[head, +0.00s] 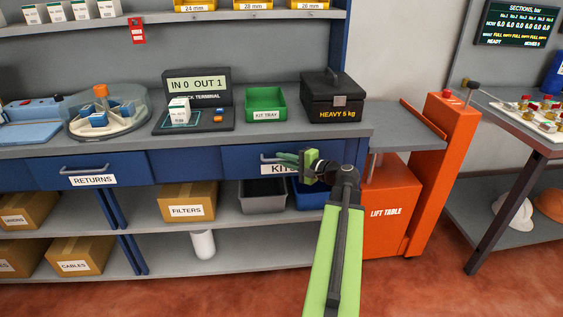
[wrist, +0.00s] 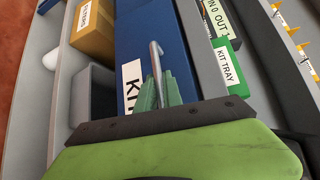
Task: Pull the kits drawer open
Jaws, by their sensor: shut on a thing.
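The blue kits drawer (head: 236,162) is under the bench top in the head view, its label partly hidden behind my gripper. It also shows in the wrist view (wrist: 145,40), with part of its white label. Its grey bar handle (wrist: 155,62) runs between my fingers. My gripper (head: 284,159) is at the drawer front, shut on the handle; its green fingers also show in the wrist view (wrist: 160,92). The drawer front looks about level with the bench front, but I cannot tell whether it is slightly out.
On the bench above stand a green kit tray (head: 266,117), a black heavy box (head: 333,112) and a stock terminal (head: 195,116). The returns drawer (head: 60,172) is to the left. An orange lift table (head: 440,150) stands to the right. Bins (head: 262,196) sit on the shelf below.

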